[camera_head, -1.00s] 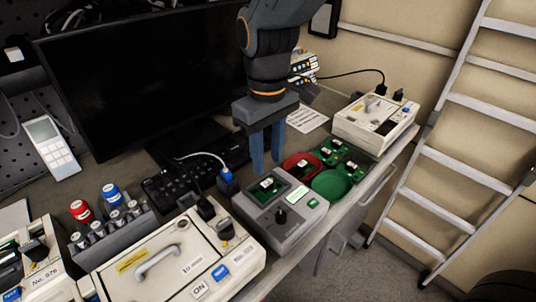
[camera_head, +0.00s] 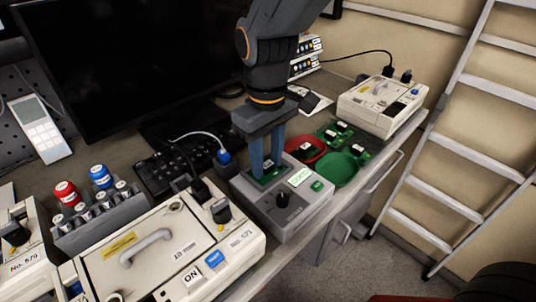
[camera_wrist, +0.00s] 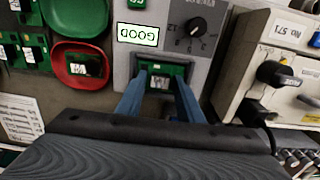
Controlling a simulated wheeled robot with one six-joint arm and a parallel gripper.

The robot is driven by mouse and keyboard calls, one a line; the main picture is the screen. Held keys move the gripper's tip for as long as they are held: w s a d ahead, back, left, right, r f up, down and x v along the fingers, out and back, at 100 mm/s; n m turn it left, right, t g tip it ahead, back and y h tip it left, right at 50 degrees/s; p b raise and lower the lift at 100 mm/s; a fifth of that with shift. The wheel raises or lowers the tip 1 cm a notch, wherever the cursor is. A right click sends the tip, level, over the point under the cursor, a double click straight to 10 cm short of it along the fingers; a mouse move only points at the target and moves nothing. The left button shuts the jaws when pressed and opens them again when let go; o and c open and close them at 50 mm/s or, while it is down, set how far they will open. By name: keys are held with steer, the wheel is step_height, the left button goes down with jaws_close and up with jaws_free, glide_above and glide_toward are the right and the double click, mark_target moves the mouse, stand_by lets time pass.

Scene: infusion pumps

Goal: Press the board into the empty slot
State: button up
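A green board (camera_head: 268,178) with a white-labelled part lies in the recess of a grey tester (camera_head: 318,208). The tester's lit display reads GOOD in the wrist view (camera_wrist: 138,35). My gripper (camera_head: 267,172) points down over this board, its two blue fingers apart. In the wrist view the fingers (camera_wrist: 161,82) reach down on either side of the board's middle part (camera_wrist: 160,82). Whether they touch it is not clear. No empty slot can be made out clearly.
A red dish (camera_head: 318,158) holding a board and a green dish (camera_head: 338,171) sit behind the tester, beside a tray of boards (camera_head: 365,150). A cream pump with a handle (camera_head: 120,270) stands front left. Another pump (camera_head: 385,108) stands at the back right.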

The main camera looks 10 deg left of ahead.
steer(key=shift+c, duration=0.3)
jaws_close()
steer(key=shift+r+p, duration=2.4)
steer(key=shift+r, duration=0.1)
